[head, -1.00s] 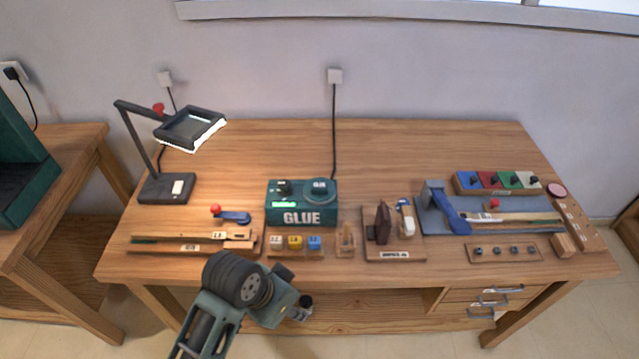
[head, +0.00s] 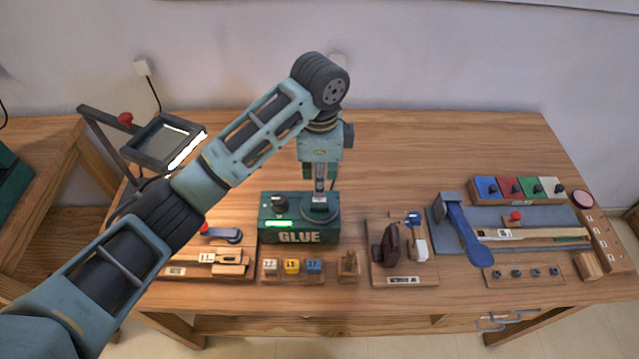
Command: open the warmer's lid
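The warmer is a dark green box marked GLUE (head: 298,237) on the workbench, with a lit green display on its front. Its round lid (head: 322,214) lies on the right part of the top and looks closed. A dark knob (head: 279,204) stands on the left part of the top. My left gripper (head: 320,198) points straight down over the lid, its tips at or just above the lid's middle. The fingers look close together, but I cannot tell whether they hold the lid's handle, which they hide. My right gripper is out of view.
A lamp (head: 165,141) stands at the left, partly behind my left arm. Small labelled blocks (head: 292,266) sit in front of the warmer. A wooden stand (head: 404,277) and a blue-handled tool (head: 466,234) lie to the right.

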